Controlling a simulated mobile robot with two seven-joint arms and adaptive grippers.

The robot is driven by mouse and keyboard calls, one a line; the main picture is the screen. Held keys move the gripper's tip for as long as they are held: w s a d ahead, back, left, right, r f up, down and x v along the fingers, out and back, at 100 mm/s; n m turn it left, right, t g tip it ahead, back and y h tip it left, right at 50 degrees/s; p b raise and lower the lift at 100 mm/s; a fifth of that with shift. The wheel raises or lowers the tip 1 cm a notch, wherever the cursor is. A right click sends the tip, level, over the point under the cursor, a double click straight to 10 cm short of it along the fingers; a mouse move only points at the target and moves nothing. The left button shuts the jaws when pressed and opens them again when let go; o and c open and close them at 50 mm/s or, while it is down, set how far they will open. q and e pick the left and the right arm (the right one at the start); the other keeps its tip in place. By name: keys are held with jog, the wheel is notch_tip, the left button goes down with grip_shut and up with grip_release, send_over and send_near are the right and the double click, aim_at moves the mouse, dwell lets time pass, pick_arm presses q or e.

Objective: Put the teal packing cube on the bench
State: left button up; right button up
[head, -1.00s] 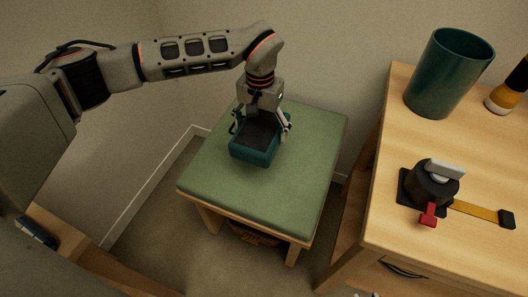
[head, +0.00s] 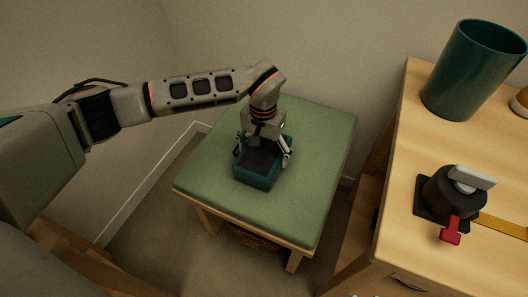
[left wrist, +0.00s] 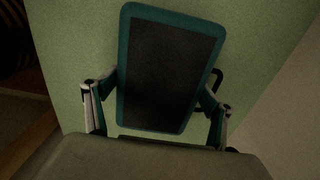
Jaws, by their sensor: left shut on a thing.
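The teal packing cube (head: 257,167) has a dark top panel and is at the middle of the green-cushioned bench (head: 310,170). My left gripper (head: 263,155) is shut on the cube from above, with a finger on either side. In the left wrist view the cube (left wrist: 170,70) fills the middle between the two fingers (left wrist: 157,108), with the green cushion behind it. The cube is over the cushion; I cannot tell for certain whether its underside touches. My right gripper is in neither view.
A wooden desk (head: 410,240) stands to the right of the bench. On it are a teal bin (head: 473,70), a black device with a red handle (head: 452,193) and a yellow strip (head: 503,229). The cushion around the cube is clear.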

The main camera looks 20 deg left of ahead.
aim_at(264, 149)
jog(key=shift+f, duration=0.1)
pick_arm(q)
jog(key=o, duration=1.5)
jog(key=shift+c, duration=0.2)
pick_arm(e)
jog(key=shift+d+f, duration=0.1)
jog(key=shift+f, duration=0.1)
pick_arm(q)
jog(key=r, duration=0.1)
jog(key=r+p, duration=0.1)
jog(key=r, duration=0.2)
jog(key=shift+w+r, duration=0.25)
jog(key=shift+r, duration=0.15)
notch_tip(264, 149, up, 7)
jog(key=p, duration=0.2)
jog(key=shift+s, duration=0.2)
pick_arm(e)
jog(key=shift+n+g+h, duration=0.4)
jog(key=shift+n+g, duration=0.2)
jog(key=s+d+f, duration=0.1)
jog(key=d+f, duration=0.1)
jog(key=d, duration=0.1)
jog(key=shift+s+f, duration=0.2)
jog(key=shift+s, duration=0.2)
